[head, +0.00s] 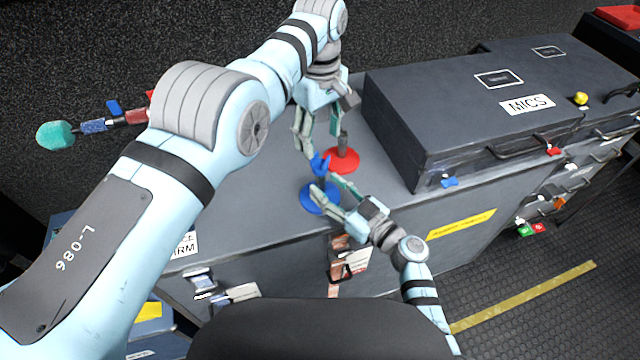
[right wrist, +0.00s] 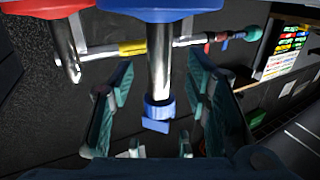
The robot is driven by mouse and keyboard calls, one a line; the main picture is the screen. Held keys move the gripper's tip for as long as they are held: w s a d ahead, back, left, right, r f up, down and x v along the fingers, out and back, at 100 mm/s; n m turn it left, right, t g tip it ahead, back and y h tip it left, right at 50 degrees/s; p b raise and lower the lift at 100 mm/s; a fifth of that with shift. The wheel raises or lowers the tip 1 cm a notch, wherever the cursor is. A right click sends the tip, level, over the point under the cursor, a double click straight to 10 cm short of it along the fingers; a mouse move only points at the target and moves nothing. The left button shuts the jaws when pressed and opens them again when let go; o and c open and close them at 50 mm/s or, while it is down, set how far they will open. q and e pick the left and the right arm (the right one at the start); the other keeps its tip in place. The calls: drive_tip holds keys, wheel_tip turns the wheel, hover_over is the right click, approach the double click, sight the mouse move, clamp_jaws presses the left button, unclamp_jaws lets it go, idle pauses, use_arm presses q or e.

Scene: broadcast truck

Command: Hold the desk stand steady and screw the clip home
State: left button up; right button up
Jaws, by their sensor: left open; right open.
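The desk stand has a round blue base (head: 307,200) standing on the dark case top, and its steel post (right wrist: 158,65) shows in the right wrist view. The blue clip (head: 320,165) is at the top end of that post; it also shows in the right wrist view (right wrist: 158,110). I cannot tell how far it is screwed on. My left gripper (head: 318,146) is open, fingers pointing down just above the clip. My right gripper (head: 326,184) is open, its fingers on either side of the post and apparently clear of it.
A second stand with a red base (head: 342,161) stands close behind. A large dark MICS case (head: 450,110) is to the right. A boom pole with a teal-tipped microphone (head: 55,135) lies at the left. The case top (head: 240,215) is bare left of the stands.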

drive_tip(key=shift+x, duration=1.05)
drive_tip(key=shift+c, duration=0.4)
clamp_jaws()
